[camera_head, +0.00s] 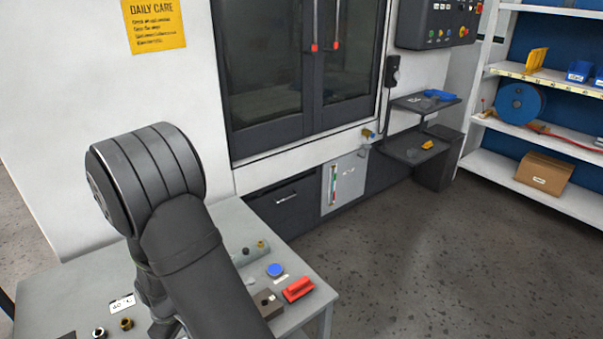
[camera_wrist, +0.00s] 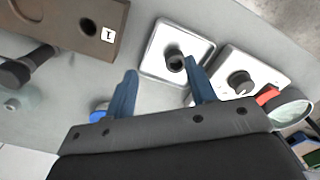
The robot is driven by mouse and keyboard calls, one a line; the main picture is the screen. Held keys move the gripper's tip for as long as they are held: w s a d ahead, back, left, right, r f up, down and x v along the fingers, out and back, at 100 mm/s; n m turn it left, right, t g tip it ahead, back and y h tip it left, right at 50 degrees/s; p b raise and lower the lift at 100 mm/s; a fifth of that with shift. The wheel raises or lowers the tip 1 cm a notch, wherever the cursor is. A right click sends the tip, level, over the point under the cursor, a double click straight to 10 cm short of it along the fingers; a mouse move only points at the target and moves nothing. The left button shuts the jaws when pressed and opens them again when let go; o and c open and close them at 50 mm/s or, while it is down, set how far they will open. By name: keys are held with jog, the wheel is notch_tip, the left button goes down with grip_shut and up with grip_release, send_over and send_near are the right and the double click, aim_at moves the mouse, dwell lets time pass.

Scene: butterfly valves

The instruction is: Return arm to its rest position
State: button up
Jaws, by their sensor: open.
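My gripper (camera_wrist: 161,66) shows in the wrist view with its two blue fingers apart and nothing between them. Ahead of the fingers is a white square plate (camera_wrist: 150,65) with a dark round knob (camera_wrist: 174,61), close to the right fingertip; I cannot tell whether they touch. A second white plate with a dark knob (camera_wrist: 240,83) lies to its right. In the head view my dark grey arm rises over the table and bends at a large rounded joint; the gripper is hidden there.
The grey table (camera_head: 72,292) holds a red block (camera_head: 298,289), a blue disc (camera_head: 275,270), a brown block (camera_head: 266,304) and small fittings. A brown block with a hole (camera_wrist: 60,28) shows in the wrist view. A machine with dark doors stands behind; shelves and open floor (camera_head: 430,260) are right.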

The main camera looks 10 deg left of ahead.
jog(key=w+d+r, duration=0.4)
jog(key=d+r, duration=0.1)
jog(key=d, duration=0.3)
jog(key=s+a+n, duration=0.1)
jog(key=s+a, duration=0.5)
jog(key=a, duration=0.3)
jog(key=s+a+f+n, duration=0.1)
jog(key=s+a+n, duration=0.1)
jog(key=s+a, duration=0.4)
jog(key=s+a+f+n, duration=0.1)
jog(key=s+a, duration=0.6)
jog(key=a, duration=0.6)
jog(key=shift+a+f+n, duration=0.25)
jog(key=shift+n, duration=0.05)
jog(key=shift+s, duration=0.1)
